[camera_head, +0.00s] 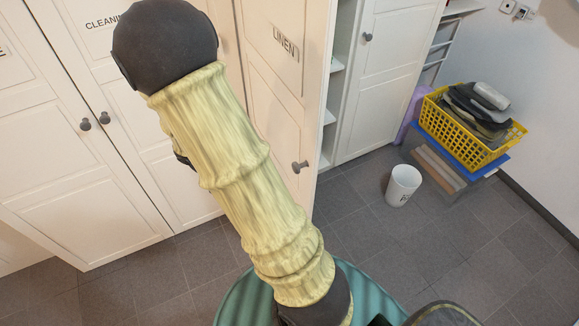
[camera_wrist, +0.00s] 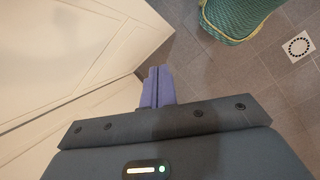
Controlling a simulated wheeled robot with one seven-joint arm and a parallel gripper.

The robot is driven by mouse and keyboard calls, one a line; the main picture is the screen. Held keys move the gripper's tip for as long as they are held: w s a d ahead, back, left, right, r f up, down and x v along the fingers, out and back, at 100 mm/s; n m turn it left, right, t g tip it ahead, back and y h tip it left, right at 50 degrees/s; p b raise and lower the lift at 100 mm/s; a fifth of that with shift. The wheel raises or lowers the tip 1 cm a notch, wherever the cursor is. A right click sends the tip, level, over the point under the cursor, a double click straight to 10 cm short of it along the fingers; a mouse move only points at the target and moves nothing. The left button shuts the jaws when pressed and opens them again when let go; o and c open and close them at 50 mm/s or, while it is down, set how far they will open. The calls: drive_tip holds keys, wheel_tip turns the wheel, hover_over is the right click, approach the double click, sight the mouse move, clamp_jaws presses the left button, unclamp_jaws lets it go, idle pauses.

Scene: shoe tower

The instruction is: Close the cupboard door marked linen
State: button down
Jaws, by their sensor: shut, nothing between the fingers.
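The linen door (camera_head: 262,84) is a white panelled door with a LINEN label and a round grey knob (camera_head: 300,167). It stands open, swung out from the cupboard, with shelves (camera_head: 333,95) showing past its right edge. My arm crosses in front of it and hides part of its left side. My gripper (camera_wrist: 156,74) shows in the wrist view, its purple fingers shut together and empty. White door panels (camera_wrist: 85,40) lie left of the fingers; I cannot tell which door or whether they touch. In the head view the gripper is hidden behind my arm.
The cleaning cupboard doors (camera_head: 60,150) at left are shut. Another white door (camera_head: 375,80) stands right of the shelves. A white bin (camera_head: 403,186) and a yellow basket (camera_head: 450,122) of dark items stand at right. Grey tiled floor (camera_head: 370,250) is clear between. A white floor plate (camera_wrist: 298,46) shows.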

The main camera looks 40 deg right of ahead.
drive_tip(key=w+d+f+n+h+p, duration=0.1)
drive_tip(key=w+d+f+n+h, duration=0.1)
drive_tip(key=d+n, duration=0.4)
drive_tip(key=shift+w+g+h+p, duration=0.4)
drive_tip(key=shift+w+h, duration=0.5)
drive_tip(key=shift+h, duration=0.3)
drive_tip(key=shift+d, duration=0.1)
drive_tip(key=p, duration=0.2)
approach(298, 175)
drive_tip(key=x, duration=0.5)
drive_tip(key=shift+d, duration=0.3)
